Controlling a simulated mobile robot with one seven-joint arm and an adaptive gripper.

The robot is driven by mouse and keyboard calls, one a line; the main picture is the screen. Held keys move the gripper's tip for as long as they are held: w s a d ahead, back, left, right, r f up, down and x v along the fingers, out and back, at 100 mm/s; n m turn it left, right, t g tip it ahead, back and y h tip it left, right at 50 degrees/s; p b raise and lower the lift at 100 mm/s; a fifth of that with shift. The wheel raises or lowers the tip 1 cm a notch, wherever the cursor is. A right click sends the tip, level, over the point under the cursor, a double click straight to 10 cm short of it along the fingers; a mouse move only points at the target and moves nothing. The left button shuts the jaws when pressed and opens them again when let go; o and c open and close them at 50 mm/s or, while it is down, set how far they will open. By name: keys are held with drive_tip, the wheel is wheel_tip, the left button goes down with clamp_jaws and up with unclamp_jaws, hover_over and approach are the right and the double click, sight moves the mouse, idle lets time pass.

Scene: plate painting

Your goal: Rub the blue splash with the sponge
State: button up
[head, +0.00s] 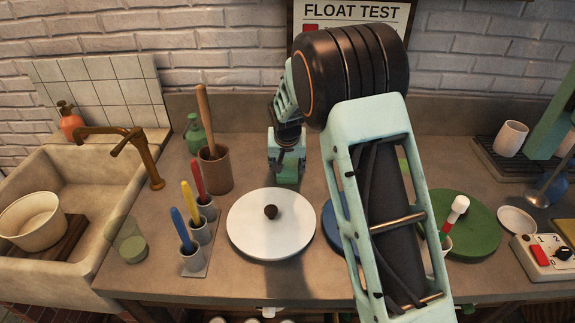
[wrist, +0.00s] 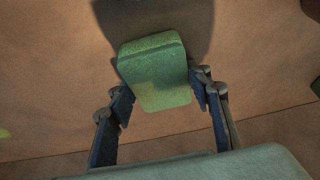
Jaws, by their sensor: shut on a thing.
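My gripper (head: 287,156) is above the back of the counter, behind the white round plate. It is shut on a green block-shaped sponge (wrist: 157,72), which shows between the two fingers in the wrist view. The sponge hangs over bare brown counter, with a dark shadow beyond it. I see no blue splash in either view. The white plate (head: 250,228) shows no blue mark and has a dark knob in its middle. A blue disc (head: 329,232) is mostly hidden behind my arm.
Left of the plate stand cups with blue, yellow and red handles (head: 193,225) and a brown pot (head: 215,172) with a stick. A sink (head: 80,165) is at the left. A green disc (head: 470,226) and a switch box (head: 545,258) are at the right.

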drive_tip(key=shift+s+f, duration=0.25)
drive_tip(key=shift+s, duration=0.4)
drive_tip(key=shift+w+r, duration=0.15)
drive_tip(key=shift+w, duration=0.2)
drive_tip(key=shift+w+r+p, duration=0.2)
drive_tip(key=shift+w+p, duration=0.3)
drive_tip(key=shift+w, duration=2.75)
